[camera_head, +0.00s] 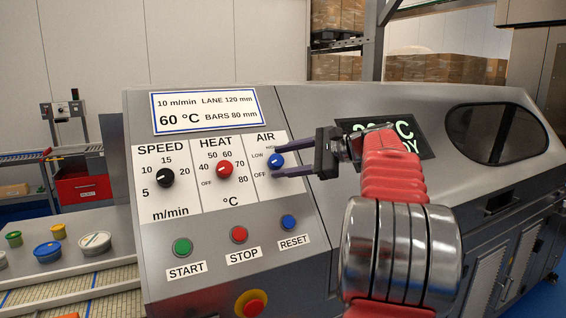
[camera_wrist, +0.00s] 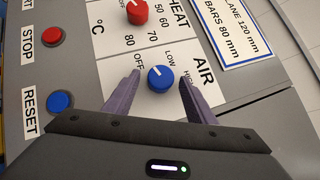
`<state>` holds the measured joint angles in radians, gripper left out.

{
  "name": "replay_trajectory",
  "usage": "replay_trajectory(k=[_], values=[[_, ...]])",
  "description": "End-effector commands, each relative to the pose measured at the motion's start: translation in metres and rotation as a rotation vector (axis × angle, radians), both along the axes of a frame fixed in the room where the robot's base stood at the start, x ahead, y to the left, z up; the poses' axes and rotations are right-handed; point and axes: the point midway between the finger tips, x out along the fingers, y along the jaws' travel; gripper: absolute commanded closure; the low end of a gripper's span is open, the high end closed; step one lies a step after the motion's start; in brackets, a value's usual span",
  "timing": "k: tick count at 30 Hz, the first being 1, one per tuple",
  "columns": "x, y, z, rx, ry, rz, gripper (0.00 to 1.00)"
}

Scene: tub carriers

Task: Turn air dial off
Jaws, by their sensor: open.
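The AIR dial is a blue round knob (camera_head: 276,160) on the white panel, with OFF, LOW and HIGH printed around it. In the wrist view the same dial (camera_wrist: 160,78) shows whole, its white mark pointing up-left, seemingly between OFF and LOW; the exact setting is hard to tell. My gripper (camera_head: 281,161) reaches in from the right with its two purple fingers open. In the wrist view the gripper (camera_wrist: 159,80) has one finger on each side of the dial, with gaps visible between fingers and knob.
The red HEAT dial (camera_head: 225,169) and black SPEED dial (camera_head: 165,178) sit to the left. Below are the green START (camera_head: 182,247), red STOP (camera_head: 239,234) and blue RESET (camera_head: 289,222) buttons. A red emergency knob (camera_head: 252,304) is lower. A display (camera_head: 405,146) lies behind my arm.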

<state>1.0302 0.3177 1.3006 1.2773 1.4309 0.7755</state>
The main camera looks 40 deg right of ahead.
Motion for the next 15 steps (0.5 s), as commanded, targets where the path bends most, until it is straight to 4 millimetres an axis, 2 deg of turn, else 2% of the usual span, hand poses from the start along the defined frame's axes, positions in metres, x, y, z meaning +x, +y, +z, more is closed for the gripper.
replay_trajectory(k=[7,15], values=[[-0.017,-0.008,0.006,-0.001,0.0,-0.003,0.5],[-0.057,-0.026,0.019,-0.001,-0.001,-0.004,0.5]])
